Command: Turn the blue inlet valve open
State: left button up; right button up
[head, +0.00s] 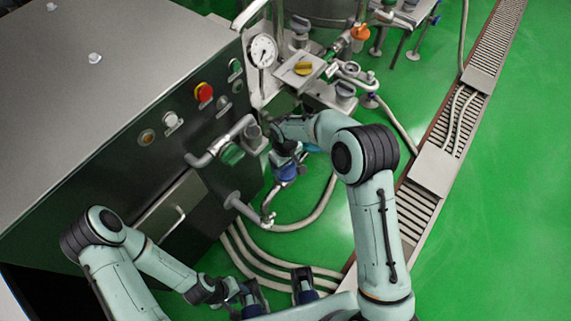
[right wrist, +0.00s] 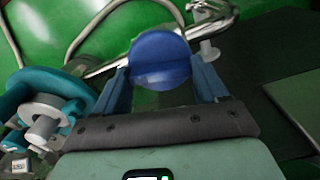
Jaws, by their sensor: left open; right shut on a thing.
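The blue inlet valve has a round blue handle (right wrist: 160,60), seen in the right wrist view between my right gripper's two fingers (right wrist: 162,88). The fingers are shut on its sides. In the head view my right gripper (head: 286,168) reaches down to the blue handle at the front of the machine, and the wrist partly hides it. The valve's body is hidden. My left gripper (head: 279,291) is open and empty at the bottom of the head view, apart from the valve.
A steel pipe fitting (right wrist: 207,25) is close beyond the handle. A teal part with a grey knob (right wrist: 45,122) is at its left. The dark machine cabinet (head: 150,150) has buttons and a green handle (head: 232,154). Hoses (head: 300,224) cross the green floor towards a drain (head: 440,150).

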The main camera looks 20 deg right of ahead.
jog(key=shift+n, duration=1.1)
jog(key=o, duration=1.1)
jog(key=shift+c, duration=0.2)
notch_tip(320, 180, up, 14)
jog(key=shift+f+p, duration=0.25)
jog(key=shift+p, duration=0.2)
